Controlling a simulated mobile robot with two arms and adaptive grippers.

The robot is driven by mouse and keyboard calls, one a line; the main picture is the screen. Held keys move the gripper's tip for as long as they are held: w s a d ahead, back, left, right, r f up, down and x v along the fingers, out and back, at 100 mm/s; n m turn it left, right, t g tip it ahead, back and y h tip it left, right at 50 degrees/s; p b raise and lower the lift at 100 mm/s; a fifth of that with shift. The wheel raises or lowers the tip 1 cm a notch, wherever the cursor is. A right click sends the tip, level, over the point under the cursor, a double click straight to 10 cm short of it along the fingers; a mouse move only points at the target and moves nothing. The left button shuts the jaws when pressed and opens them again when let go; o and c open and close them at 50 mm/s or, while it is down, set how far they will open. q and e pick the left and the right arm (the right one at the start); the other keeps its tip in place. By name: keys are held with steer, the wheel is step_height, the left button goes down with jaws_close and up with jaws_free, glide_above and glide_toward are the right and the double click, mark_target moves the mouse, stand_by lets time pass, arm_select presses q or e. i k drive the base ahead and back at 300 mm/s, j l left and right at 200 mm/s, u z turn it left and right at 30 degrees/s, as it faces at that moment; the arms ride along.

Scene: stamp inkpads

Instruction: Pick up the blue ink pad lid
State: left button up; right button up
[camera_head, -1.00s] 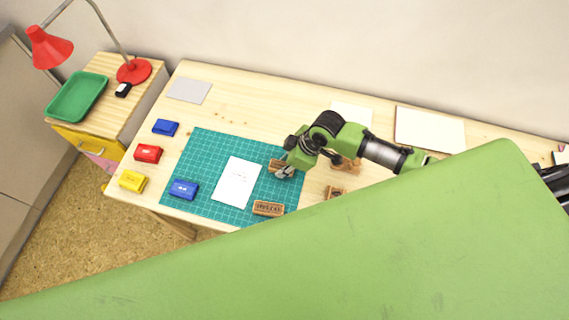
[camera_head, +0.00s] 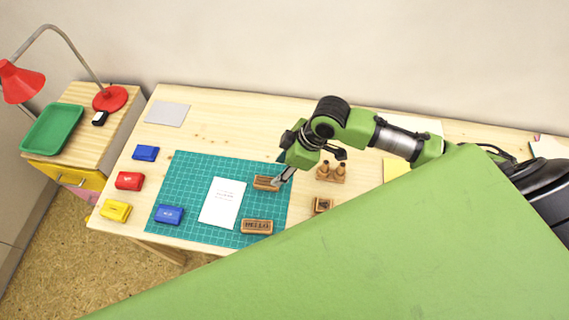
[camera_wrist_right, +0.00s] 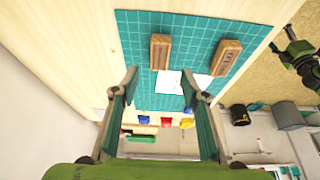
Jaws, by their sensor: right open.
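Two blue ink pad pieces show in the head view. One blue piece with a pale label (camera_head: 169,215) lies on the green mat's (camera_head: 190,170) lower left corner. The other blue piece (camera_head: 145,153) lies on bare wood left of the mat. I cannot tell for sure which is the lid. In the right wrist view they are small and far off, one near the mat's edge (camera_wrist_right: 187,110) and one beyond it (camera_wrist_right: 144,120). My right gripper (camera_head: 284,180) is open and empty, near a wooden stamp at the mat's right side, well right of both blue pieces.
Red (camera_head: 128,181) and yellow (camera_head: 115,210) ink pads line the table's left side. A white paper (camera_head: 223,202) and wooden stamps (camera_head: 257,226) lie on the mat. A green and black arm part (camera_wrist_right: 300,50) shows at the wrist view's upper right.

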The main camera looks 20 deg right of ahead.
mark_target(165, 215)
steer(key=k, duration=1.5)
